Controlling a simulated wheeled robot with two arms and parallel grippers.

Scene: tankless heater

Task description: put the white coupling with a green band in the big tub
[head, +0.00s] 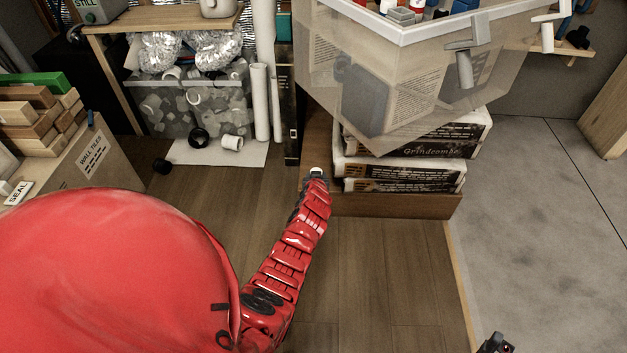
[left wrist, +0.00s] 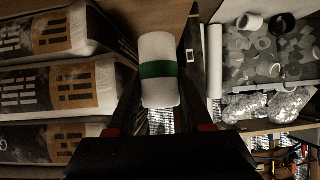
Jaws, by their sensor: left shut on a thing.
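The white coupling with a green band (left wrist: 158,70) is between the fingers of my left gripper (left wrist: 160,105) in the left wrist view. My left gripper is shut on it. In the head view only a small white bit of the coupling (head: 316,170) shows at the end of my left arm, in front of the stacked bags. A clear tub (head: 182,128) full of white fittings stands under the shelf at the upper left; it also shows at the right of the left wrist view (left wrist: 228,104). Only a dark tip of my right arm (head: 495,344) shows at the bottom edge; its fingers cannot be made out.
Printed bags (head: 405,172) lie stacked on a low wooden platform. A large translucent container (head: 330,50) with a white rim hangs over the view above them. White pipes (head: 260,100) and a dark upright box (head: 287,110) stand between tub and bags. The wooden floor in front is clear.

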